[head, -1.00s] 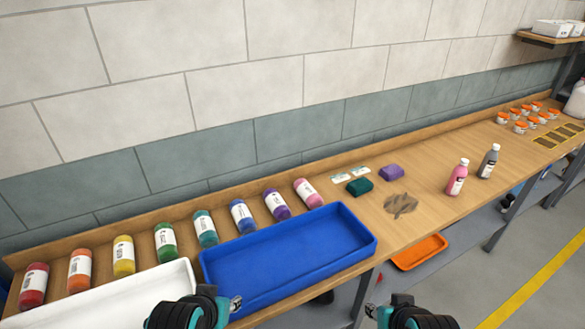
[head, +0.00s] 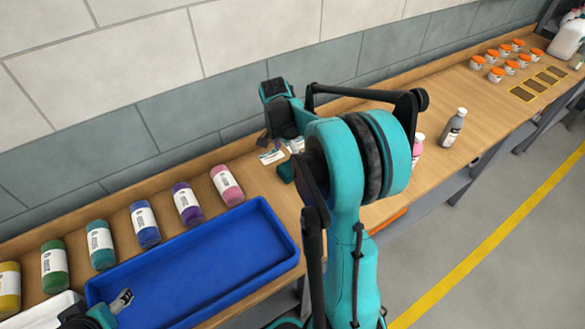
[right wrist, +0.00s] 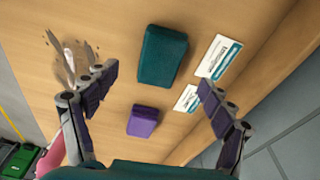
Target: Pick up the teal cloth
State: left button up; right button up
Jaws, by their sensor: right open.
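The teal cloth (right wrist: 162,57) is a folded dark teal block lying on the wooden counter. In the head view it shows only partly (head: 285,172), beside my right arm, which hides some of it. My right gripper (right wrist: 157,82) is open and empty above the counter, its fingers spread to either side of the cloth's line in the wrist view; the cloth lies beyond the fingertips, untouched. In the head view my right gripper (head: 272,143) is over the back of the counter. My left gripper (head: 121,301) shows only in part at the blue tray's near-left corner.
A purple cloth (right wrist: 143,120) lies close to the teal one. Two white cards (right wrist: 218,57) lie beside them, and a hair clump (right wrist: 70,62) lies on the other side. The blue tray (head: 270,215) is empty. Bottles, including a grey one (head: 452,128), stand farther right.

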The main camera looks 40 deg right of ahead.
aim_at(292, 166)
jog(key=shift+w+d+f+m, duration=0.15)
jog(key=shift+d+f+m, duration=0.15)
jog(key=shift+d+f, duration=0.15)
jog(key=shift+a+f+b, duration=0.15)
jog(key=shift+f+b, duration=0.3)
jog(key=shift+f, duration=0.4)
jog(key=f, duration=0.1)
jog(key=d+f+b, duration=0.1)
jog(key=f, duration=0.1)
jog(key=f+b, duration=0.1)
jog(key=f, duration=0.1)
jog(key=shift+d+f, duration=0.25)
jog(key=shift+d, duration=0.05)
jog(key=c, duration=1.2)
